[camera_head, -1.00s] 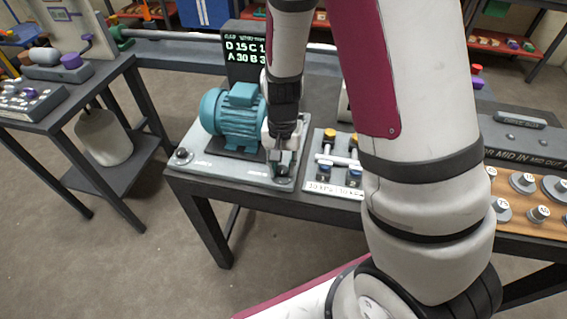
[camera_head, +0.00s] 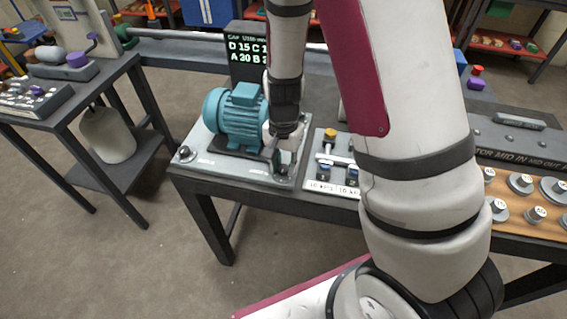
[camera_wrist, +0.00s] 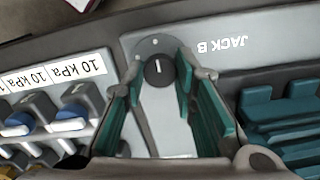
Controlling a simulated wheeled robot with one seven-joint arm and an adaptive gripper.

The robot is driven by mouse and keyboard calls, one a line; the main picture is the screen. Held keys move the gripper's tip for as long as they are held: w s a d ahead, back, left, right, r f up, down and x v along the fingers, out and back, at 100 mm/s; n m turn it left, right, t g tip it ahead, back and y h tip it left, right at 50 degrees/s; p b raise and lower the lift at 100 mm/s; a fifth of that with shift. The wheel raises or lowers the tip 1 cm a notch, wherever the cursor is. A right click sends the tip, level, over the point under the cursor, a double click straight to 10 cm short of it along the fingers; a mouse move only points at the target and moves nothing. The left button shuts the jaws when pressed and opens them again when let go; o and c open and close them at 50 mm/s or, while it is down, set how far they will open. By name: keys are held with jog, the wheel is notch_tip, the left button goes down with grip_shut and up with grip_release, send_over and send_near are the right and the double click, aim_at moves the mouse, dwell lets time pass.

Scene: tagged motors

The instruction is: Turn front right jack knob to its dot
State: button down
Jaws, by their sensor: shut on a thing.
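The front right jack knob (camera_wrist: 158,70) is a dark round knob with a white pointer line, next to the upside-down label "JACK B" in the wrist view. Its pointer lies roughly up-down in that view. A small pale dot (camera_wrist: 155,42) shows on the plate just above the knob. My gripper (camera_wrist: 160,68) is shut on the knob, with one finger at each side. In the head view my gripper (camera_head: 284,160) is at the front right corner of the motor's grey base plate (camera_head: 222,170), pointing down. It largely hides the knob there.
The teal motor (camera_head: 238,115) stands on the plate close to my gripper. Another jack knob (camera_head: 185,153) is at the plate's front left. A panel with blue switches (camera_head: 338,172) and "10 kPa" labels lies close on the right. A dark display (camera_head: 246,55) stands behind.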

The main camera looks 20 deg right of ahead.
aim_at(283, 168)
jog(key=c, duration=1.3)
grip_release()
notch_tip(283, 168, up, 12)
jog(key=s+r+n+t, duration=0.4)
jog(key=s+r+n, duration=0.5)
jog(key=s+r, duration=0.8)
jog(key=shift+s+d+t, duration=0.2)
jog(key=shift+s+t, duration=0.2)
jog(key=shift+s, duration=0.3)
